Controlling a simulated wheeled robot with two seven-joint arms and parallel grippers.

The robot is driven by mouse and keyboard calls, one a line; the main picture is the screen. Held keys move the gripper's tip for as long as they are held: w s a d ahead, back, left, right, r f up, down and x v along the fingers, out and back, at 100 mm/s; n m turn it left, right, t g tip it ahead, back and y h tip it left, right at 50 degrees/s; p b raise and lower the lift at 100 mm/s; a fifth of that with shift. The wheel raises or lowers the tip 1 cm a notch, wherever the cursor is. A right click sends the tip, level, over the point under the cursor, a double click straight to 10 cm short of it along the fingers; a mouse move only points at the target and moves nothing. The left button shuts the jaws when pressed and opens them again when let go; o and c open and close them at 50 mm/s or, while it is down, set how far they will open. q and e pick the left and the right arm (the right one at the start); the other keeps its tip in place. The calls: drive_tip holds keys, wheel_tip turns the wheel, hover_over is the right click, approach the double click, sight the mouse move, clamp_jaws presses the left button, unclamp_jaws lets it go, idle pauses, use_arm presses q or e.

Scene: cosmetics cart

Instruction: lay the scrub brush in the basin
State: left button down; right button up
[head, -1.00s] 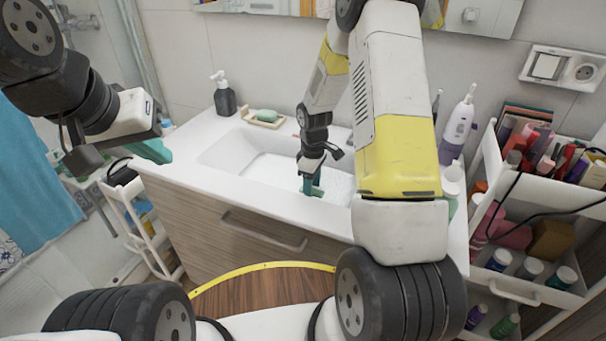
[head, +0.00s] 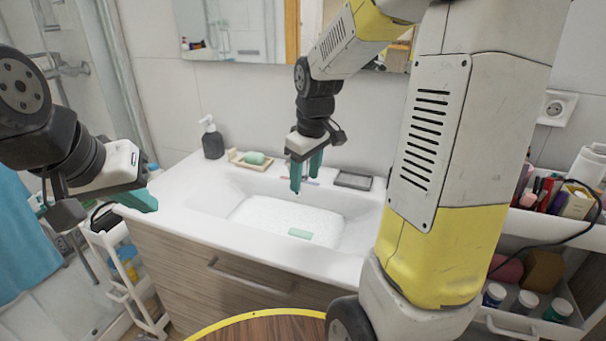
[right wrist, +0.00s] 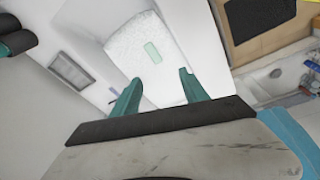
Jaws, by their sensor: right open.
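The scrub brush (head: 300,234), seen as a small pale green block, lies on the white bottom of the basin (head: 353,237), near its front side. In the right wrist view the brush (right wrist: 152,52) lies beyond the fingertips, clear of them. My right gripper (head: 305,178) is open and empty, above the back part of the basin; it also shows in the right wrist view (right wrist: 161,79). My left gripper (head: 143,199) is left of the basin, by the counter's left end. Its fingers overlap in this view, so its opening is unclear.
A soap dish (head: 236,158) with green soap and a dark pump bottle (head: 212,142) stand at the back left. A grey tray (head: 353,180) lies behind the basin. A filled white cart (head: 520,323) is at the right, and a smaller rack (head: 118,292) at the left.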

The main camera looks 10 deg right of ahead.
drive_tip(key=s+a+r+m+t, duration=0.1)
drive_tip(key=s+r+m+t, duration=0.1)
drive_tip(key=s, duration=0.6)
drive_tip(key=s+r+m+t+y, duration=0.1)
drive_tip(key=s+r+m+t, duration=0.1)
drive_tip(key=s+r+m, duration=0.2)
drive_tip(key=s+r, duration=0.3)
drive_tip(key=s, duration=0.1)
drive_tip(key=shift+s+a+r+m+y, duration=0.25)
drive_tip(key=shift+s+a+m+y, duration=0.05)
drive_tip(key=shift+a, duration=0.05)
